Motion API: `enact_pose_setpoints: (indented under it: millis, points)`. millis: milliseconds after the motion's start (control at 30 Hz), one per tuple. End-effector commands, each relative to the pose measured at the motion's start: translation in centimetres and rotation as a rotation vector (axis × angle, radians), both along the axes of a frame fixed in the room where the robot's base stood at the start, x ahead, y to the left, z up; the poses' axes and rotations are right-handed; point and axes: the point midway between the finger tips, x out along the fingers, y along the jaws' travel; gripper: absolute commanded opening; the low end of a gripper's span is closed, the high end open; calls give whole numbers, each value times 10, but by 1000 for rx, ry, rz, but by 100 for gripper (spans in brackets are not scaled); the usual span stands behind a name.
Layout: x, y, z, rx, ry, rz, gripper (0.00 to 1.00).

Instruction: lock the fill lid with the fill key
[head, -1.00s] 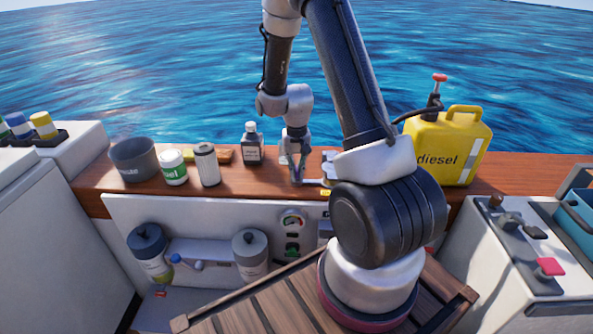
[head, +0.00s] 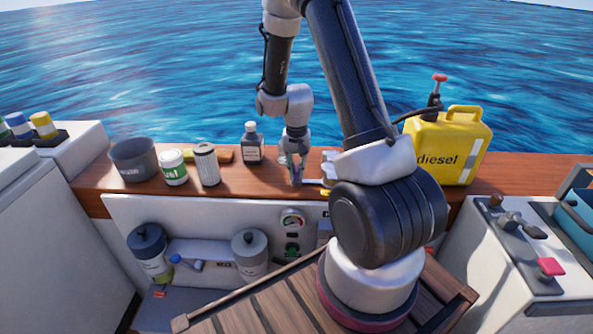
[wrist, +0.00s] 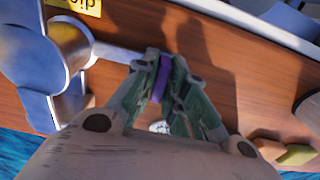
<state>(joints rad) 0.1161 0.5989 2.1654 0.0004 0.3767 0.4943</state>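My gripper (wrist: 163,85) points down at the wooden ledge, its green-padded fingers closed around a purple piece (wrist: 160,80). A pale metal bar (wrist: 117,52) runs from the fingertips to a round metal boss on the shiny fill fitting (wrist: 38,75); bar and purple piece look like the fill key (head: 312,181). In the head view my gripper (head: 296,176) is low over the ledge, left of the fitting. The arm hides much of the fitting there, and I cannot tell whether the lid is locked.
A yellow diesel can (head: 450,150) stands right of my arm. A dark bottle (head: 252,145), a ribbed filter (head: 206,165), a green-white can (head: 173,168) and a grey pot (head: 134,160) stand on the ledge (head: 265,183) to the left. A gauge (head: 292,220) is below.

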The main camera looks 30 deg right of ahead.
Motion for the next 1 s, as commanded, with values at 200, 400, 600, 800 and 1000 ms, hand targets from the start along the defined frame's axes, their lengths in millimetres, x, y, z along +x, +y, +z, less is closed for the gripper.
enact_pose_setpoints:
  millis: [200, 400, 600, 800, 1000]
  points:
    - [0, 0, 0, -1, -1, 0, 36]
    - [0, 0, 4, -1, -1, 1, 36]
    - [1, 0, 38, -1, -5, 1, 36]
    - [1, 0, 83, 0, -6, 1, 36]
    - [1, 0, 112, 0, -2, 0, 36]
